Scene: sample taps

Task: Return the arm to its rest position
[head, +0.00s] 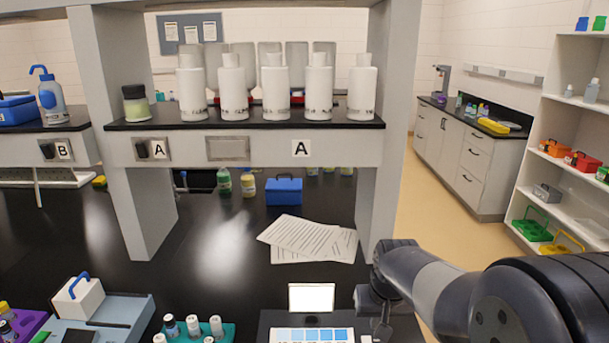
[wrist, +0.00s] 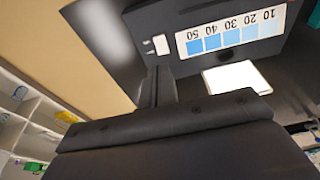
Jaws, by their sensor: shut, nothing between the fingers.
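My arm (head: 440,285) reaches in from the lower right of the head view, over the front right edge of the black bench. My gripper (head: 382,328) hangs down beside the colour chart's dark panel. In the wrist view my gripper (wrist: 157,88) shows as two dark fingers close together, with nothing seen between them. The chart (wrist: 230,32) has blue squares numbered 10 to 50. It also shows at the bottom of the head view (head: 312,335), with a bright white panel (head: 312,297) behind it.
Printed sheets (head: 310,240) and a blue box (head: 284,190) lie farther back on the bench. A shelf (head: 240,150) with white bottles spans above. A teal rack (head: 185,333) with small bottles is at the front left. Open floor (head: 440,210) lies to the right, before white shelves (head: 535,185).

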